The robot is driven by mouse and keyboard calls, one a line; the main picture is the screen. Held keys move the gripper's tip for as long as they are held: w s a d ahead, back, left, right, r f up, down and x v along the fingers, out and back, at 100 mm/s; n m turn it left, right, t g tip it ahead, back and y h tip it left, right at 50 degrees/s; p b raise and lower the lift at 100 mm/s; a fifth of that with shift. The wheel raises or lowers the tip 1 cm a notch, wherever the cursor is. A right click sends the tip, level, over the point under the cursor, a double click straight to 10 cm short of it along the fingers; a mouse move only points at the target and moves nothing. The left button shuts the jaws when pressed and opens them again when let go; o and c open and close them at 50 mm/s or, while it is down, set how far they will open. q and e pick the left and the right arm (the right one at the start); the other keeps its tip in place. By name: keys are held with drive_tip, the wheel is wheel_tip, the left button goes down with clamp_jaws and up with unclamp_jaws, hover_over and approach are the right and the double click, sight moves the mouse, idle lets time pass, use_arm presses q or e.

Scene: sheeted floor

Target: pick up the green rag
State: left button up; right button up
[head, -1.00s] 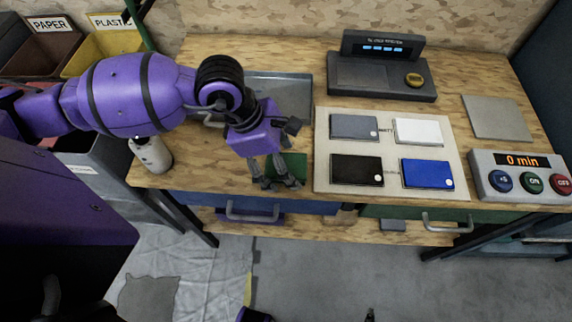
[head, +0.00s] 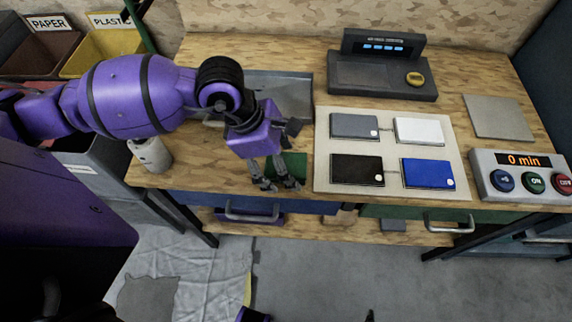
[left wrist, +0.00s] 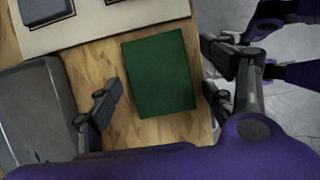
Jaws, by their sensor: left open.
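The green rag (head: 294,164) is a flat, dark green rectangle on the wooden workbench, near its front edge and left of the pale board. It also shows in the left wrist view (left wrist: 160,72), lying flat. My left gripper (head: 280,185) is open above the rag and points down, partly hiding it in the head view. In the left wrist view its two fingers (left wrist: 160,92) stand on either side of the rag, with a gap to its left edge. The finger on the right is close to its right edge.
The pale board (head: 393,189) with several coloured pads lies right of the rag. A metal tray (head: 285,90) is behind my left gripper. Drawers with handles (head: 255,216) are under the bench's front edge.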

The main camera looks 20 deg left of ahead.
use_arm(q)
drive_tip(key=shift+s+a+r, duration=0.1)
drive_tip(key=shift+s, duration=0.05)
drive_tip(key=c, duration=1.2)
use_arm(e)
drive_tip(key=shift+s+f, duration=0.15)
drive_tip(key=shift+s, duration=0.15)
drive_tip(key=shift+w, duration=0.1)
